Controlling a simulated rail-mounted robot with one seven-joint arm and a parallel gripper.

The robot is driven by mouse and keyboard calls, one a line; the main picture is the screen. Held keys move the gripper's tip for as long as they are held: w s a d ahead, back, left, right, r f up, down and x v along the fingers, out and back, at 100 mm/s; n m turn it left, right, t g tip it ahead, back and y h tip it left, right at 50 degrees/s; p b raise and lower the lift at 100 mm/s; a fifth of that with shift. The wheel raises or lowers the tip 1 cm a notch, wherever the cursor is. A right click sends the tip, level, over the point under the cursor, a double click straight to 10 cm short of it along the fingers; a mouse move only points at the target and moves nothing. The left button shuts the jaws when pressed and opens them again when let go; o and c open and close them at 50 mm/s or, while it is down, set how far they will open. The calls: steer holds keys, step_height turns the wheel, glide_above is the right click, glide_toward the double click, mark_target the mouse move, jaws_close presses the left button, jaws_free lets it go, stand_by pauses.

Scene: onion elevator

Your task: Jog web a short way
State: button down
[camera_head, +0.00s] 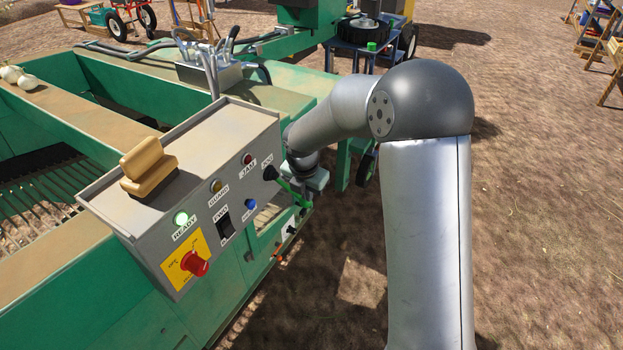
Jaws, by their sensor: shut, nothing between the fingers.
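The grey control box (190,180) stands on the green machine's near side. Its JOG control (270,172) is a black knob at the right end of the front face, beside the JOG label. My gripper (296,188) is just right of the knob, small and partly hidden by the box edge and my wrist. It is shut and empty. I cannot tell whether its tip touches the knob. The web (45,205) shows as dark parallel bars inside the green frame at left.
A red stop knob (195,263) on a yellow plate, a black FWD rocker (225,226) and a blue button (250,204) share the panel. A tan block (149,168) sits on the box top. White onions (20,76) lie at far left. Bare ground is at right.

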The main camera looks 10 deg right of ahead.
steer(key=shift+s+f, duration=0.1)
steer(key=shift+f, duration=0.45)
steer(key=shift+s+f, duration=0.1)
steer(key=shift+f, duration=0.05)
steer(key=shift+s+f, duration=0.1)
steer(key=shift+f, duration=0.1)
stand_by(0.9)
stand_by(1.1)
steer(key=s+d+p+v, duration=0.1)
steer(key=d+p+v, duration=0.1)
steer(key=v, duration=1.2)
steer(key=shift+r+p, duration=0.25)
steer(key=shift+p, duration=0.15)
steer(key=shift+d, duration=0.1)
steer(key=shift+s, duration=0.1)
